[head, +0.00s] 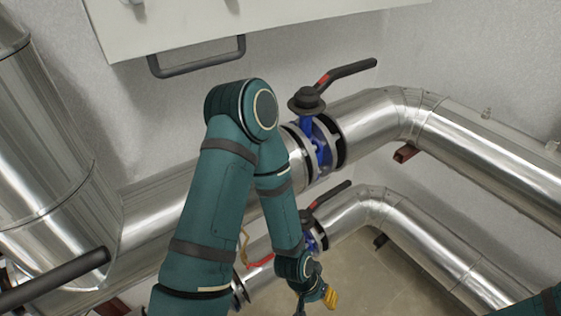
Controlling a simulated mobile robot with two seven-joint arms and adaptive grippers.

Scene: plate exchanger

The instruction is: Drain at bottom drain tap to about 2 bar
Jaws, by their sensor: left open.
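My left arm reaches down across the middle of the head view. My left gripper (315,301) is at the bottom edge, open, with its lower part cut off by the frame. A yellow piece shows at its right side; I cannot tell whether it belongs to the gripper. A small red lever (262,261) with a brass-coloured fitting (243,246) sits on the lower pipe, left of the gripper and partly behind my arm. I cannot tell whether this is the drain tap. No readable pressure gauge shows. My right gripper is out of view.
The upper pipe has a blue valve (322,143) with a black, red-marked lever (347,73). The lower pipe has a similar black lever (325,196), close above the gripper. A grey handle (199,61) hangs under a pale panel (285,16). Bare floor (385,278) shows right of the gripper.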

